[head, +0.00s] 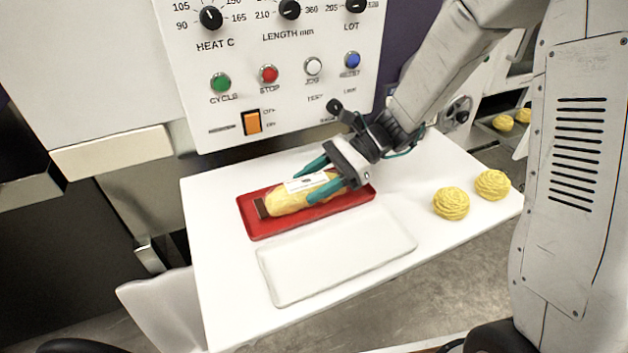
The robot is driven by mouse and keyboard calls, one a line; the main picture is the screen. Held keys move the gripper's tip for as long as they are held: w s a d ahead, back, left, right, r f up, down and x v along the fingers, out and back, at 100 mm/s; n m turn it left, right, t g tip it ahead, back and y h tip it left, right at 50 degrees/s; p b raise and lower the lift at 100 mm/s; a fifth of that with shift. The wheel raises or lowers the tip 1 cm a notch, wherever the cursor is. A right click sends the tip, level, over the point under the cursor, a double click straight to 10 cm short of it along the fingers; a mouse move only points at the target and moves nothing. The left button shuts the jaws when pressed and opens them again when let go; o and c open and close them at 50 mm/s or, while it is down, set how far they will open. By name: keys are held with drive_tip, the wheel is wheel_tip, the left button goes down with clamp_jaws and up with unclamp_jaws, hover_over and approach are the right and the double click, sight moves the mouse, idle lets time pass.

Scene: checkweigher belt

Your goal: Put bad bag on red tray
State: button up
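The red tray (255,228) lies on the white table, behind an empty white tray. A yellow bag (285,201) with a white label on top and a dark brown end lies lengthwise over the red tray. It looks to rest on the tray, though a small gap beneath it cannot be ruled out. My gripper (306,187) reaches in from the upper right. Its teal fingers are on either side of the bag, close to its sides. Whether they press on it is not clear. The bag's right end is partly hidden by the gripper.
The white tray (340,262) is empty in front. Two yellow coiled nests (451,203) (492,185) sit on the table's right side. A control panel (270,60) with knobs and buttons stands behind the table. The table's left part is clear.

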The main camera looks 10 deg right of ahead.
drive_tip(key=o, duration=0.4)
drive_tip(key=shift+o, duration=0.2)
